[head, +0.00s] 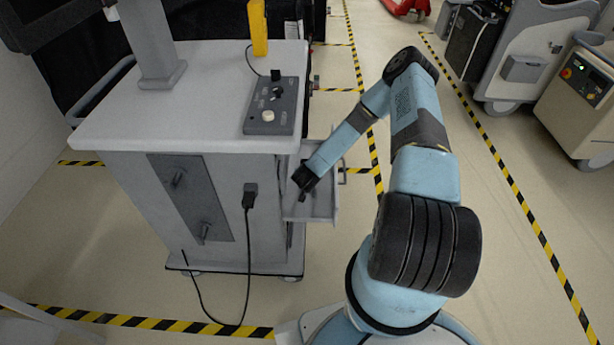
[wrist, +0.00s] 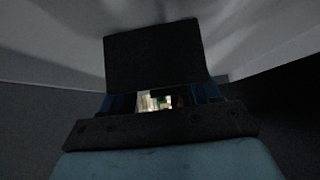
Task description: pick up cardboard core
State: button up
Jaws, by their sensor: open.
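I cannot make out a cardboard core in either view. My gripper (head: 304,194) is open and points down into the open side drawer (head: 322,208) of the cart. In the wrist view my dark gripper (wrist: 153,58) fills the middle. A small bright patch shows through a gap in it, too small to identify. My gripper and forearm hide part of the drawer's inside. I cannot tell whether my fingers touch anything.
The cart's top (head: 200,105) stands left of my arm, with a grey control box (head: 270,107) and a yellow object (head: 258,27) on it. A black cable (head: 249,260) hangs down the cart's front. Floor (head: 520,270) is clear at right; a beige machine (head: 580,100) stands beyond.

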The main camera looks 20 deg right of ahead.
grip_shut()
dwell(0.7)
